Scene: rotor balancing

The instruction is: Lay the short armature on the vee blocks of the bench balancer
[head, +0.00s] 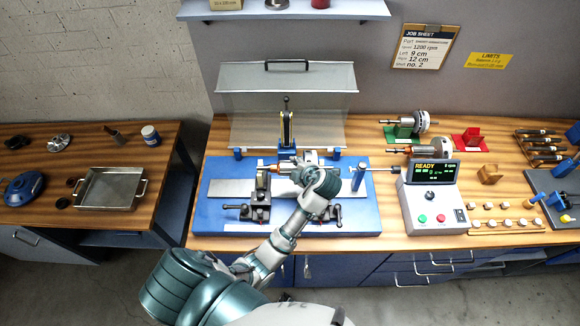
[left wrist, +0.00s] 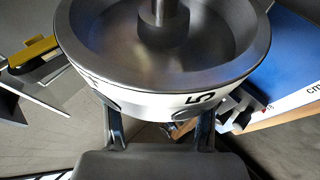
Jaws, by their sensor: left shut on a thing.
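The bench balancer (head: 220,215) is a blue base with a left vee block (head: 262,183) and a right one mostly hidden behind my gripper. My left gripper (head: 318,180) is over the balancer's middle, shut on a steel armature. In the left wrist view the armature (left wrist: 165,80) shows as a wide dished round body with a white numbered band and a central shaft. My fingers (left wrist: 160,130) are at its near side. In the head view its orange-collared shaft end (head: 268,167) passes over the left vee block. I cannot tell whether it touches.
A raised clear guard (head: 290,100) stands behind the balancer. The READY control box (head: 432,195) is close on the right. Other rotors (head: 410,125) sit on stands at the back right, beside an empty-looking red stand (head: 473,138). A metal tray (head: 110,188) is on the left bench.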

